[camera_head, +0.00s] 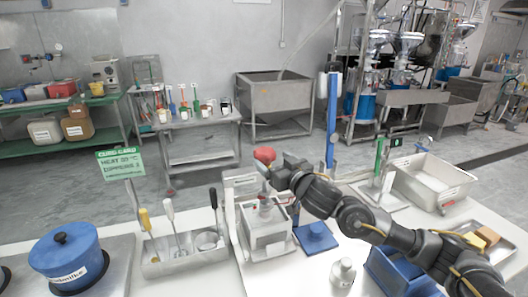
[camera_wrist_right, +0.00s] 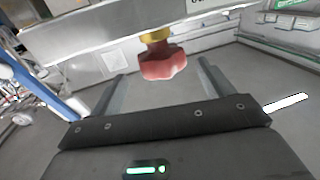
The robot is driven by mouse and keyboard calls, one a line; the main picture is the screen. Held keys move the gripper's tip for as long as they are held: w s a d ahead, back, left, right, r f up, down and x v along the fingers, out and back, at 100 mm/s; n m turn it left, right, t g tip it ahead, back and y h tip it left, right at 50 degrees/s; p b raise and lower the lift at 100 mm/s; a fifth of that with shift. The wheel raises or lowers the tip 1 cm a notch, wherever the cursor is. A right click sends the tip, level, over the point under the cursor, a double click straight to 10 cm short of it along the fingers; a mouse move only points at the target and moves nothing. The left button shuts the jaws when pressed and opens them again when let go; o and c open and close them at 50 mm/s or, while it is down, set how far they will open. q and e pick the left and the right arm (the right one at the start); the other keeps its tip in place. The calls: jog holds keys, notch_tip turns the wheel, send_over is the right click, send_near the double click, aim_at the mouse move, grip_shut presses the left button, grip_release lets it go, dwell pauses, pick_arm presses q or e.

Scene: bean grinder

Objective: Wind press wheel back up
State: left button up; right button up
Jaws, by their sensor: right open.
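The press wheel is a red lobed knob (camera_head: 265,154) in the head view, at the far side of my right gripper (camera_head: 280,168). In the right wrist view the red wheel (camera_wrist_right: 163,64) sits on a brass collar, in front of a steel bar. My right gripper (camera_wrist_right: 160,80) is open, with one finger on each side of the wheel in the picture; I see no contact. Whether the wheel is between the fingers or beyond them I cannot tell. Below in the head view stands a steel box-shaped vessel (camera_head: 266,242). My left gripper is not in view.
A blue lidded pot (camera_head: 67,254) and a tool caddy (camera_head: 184,262) stand to the left. A blue post (camera_head: 333,120) rises behind my right arm. A blue crate (camera_head: 395,275), a white bottle (camera_head: 342,274) and a steel basin (camera_head: 432,181) are to the right.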

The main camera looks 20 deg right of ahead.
aim_at(264, 153)
jog(key=p+x, duration=0.1)
jog(key=x, duration=0.4)
jog(key=shift+w+a, duration=0.2)
jog(key=shift+w, duration=0.15)
jog(key=shift+c, duration=0.3)
jog(key=c, duration=0.9)
